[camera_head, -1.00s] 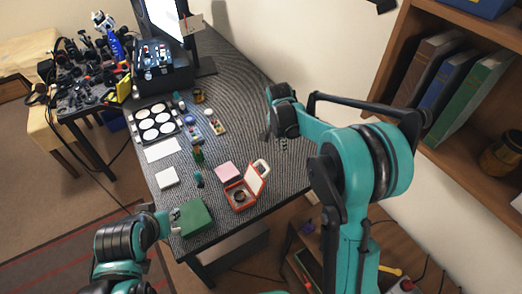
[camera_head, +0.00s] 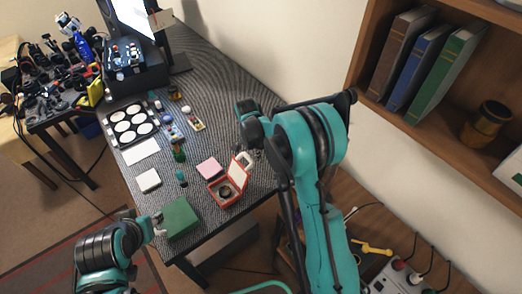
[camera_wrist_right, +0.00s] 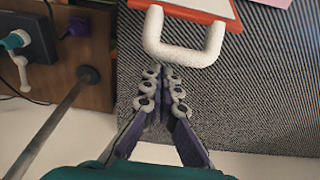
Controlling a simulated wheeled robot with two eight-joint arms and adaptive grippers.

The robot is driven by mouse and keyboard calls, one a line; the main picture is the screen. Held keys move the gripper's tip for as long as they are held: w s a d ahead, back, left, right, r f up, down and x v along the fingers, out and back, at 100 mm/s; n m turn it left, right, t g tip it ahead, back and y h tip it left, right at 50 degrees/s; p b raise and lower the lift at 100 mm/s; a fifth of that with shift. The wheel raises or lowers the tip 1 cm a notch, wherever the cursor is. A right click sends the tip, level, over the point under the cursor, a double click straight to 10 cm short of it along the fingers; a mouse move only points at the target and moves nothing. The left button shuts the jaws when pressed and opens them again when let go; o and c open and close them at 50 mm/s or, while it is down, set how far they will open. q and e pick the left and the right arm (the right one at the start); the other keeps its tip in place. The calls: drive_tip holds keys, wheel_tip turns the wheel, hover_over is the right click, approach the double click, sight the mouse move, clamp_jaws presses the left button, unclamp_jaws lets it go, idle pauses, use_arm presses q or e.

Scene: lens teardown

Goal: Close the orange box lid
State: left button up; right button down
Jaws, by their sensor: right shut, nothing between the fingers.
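The orange box (camera_head: 228,200) stands near the table's front edge with a dark ring-shaped part (camera_head: 225,190) inside. Its lid (camera_head: 238,169) is open, raised on the box's right side. A white loop handle (camera_wrist_right: 185,50) is on the orange lid edge (camera_wrist_right: 195,10) in the right wrist view. My right gripper (camera_wrist_right: 163,82) is shut and empty, its tips just short of the handle, apart from it as far as I can tell. In the head view the right arm partly hides this gripper. My left gripper (camera_head: 155,224) is beside the green box; its jaw state is unclear.
A green box (camera_head: 179,218) lies left of the orange box, and a pink block (camera_head: 209,168) stands just behind it. Small bottles, a white block (camera_head: 148,180) and a tray of white discs (camera_head: 131,124) lie farther back. A bookshelf (camera_head: 375,60) stands at the right.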

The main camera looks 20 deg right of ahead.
drive_tip(key=shift+s+a+r, duration=0.1)
drive_tip(key=shift+s+a, duration=0.05)
drive_tip(key=shift+a, duration=0.25)
drive_tip(key=shift+a+r, duration=0.1)
drive_tip(key=shift+a, duration=0.1)
